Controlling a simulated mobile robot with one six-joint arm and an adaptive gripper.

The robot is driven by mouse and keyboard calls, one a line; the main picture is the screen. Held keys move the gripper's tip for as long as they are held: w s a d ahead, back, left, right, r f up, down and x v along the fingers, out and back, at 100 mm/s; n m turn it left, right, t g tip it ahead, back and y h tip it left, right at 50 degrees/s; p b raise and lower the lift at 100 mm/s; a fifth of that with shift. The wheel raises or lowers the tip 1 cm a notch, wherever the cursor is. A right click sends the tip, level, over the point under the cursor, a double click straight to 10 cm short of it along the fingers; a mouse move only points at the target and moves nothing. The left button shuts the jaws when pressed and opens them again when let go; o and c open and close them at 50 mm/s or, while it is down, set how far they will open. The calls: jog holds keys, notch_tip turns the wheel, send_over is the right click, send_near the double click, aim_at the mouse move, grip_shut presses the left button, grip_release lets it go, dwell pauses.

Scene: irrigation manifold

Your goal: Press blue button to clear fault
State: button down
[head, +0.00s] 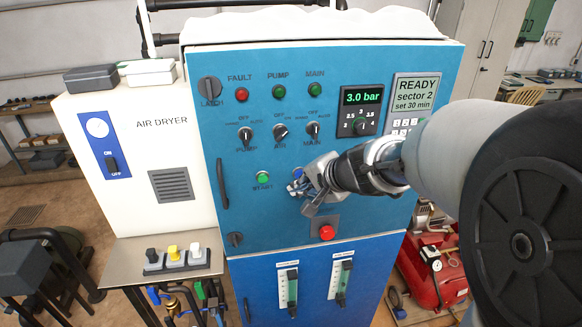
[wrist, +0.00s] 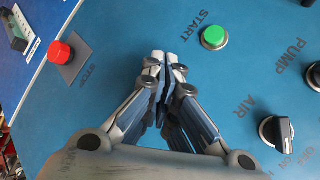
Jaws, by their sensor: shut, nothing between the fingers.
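My gripper (head: 297,188) is shut and empty, its fingertips close to the blue control panel (head: 225,115) between the green START button and the red STOP button. In the wrist view the closed fingertips (wrist: 166,58) point at the panel. A small blue spot (head: 297,172) shows just above the fingertips in the head view and looks like the blue button, partly covered by the gripper. In the wrist view no blue button shows; the fingers may hide it. I cannot tell whether the fingers touch it. The FAULT lamp (head: 241,94) is red.
The green START button (head: 264,177) is left of the gripper; the red STOP button (head: 326,232) is below. PUMP, AIR and MAIN knobs (head: 280,131) sit above. The display (head: 415,94) reads READY, sector 2, set 30 min. The gauge screen (head: 363,97) reads 3.0 bar.

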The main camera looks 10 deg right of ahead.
jog(key=shift+s, duration=0.2)
jog(key=s+b, duration=0.1)
jog(key=s, duration=0.4)
dwell(0.5)
dwell(0.4)
jog(key=s+a+f+n+g+b, duration=0.2)
jog(key=s+f+n+b, duration=0.25)
jog(key=s, duration=0.35)
jog(key=s+a+f+n+g+b, duration=0.1)
jog(key=s+a+f+n+b, duration=0.2)
jog(key=s+f+b, duration=0.4)
jog(key=s+d+f+n+g+h+b, duration=0.1)
jog(key=s+d+f+n+h+b, duration=0.2)
jog(key=s, duration=0.7)
notch_tip(320, 180, down, 3)
jog(key=d+b, duration=0.1)
jog(key=d, duration=0.1)
jog(key=shift+s+d+h, duration=0.35)
jog(key=shift+d+h, duration=0.05)
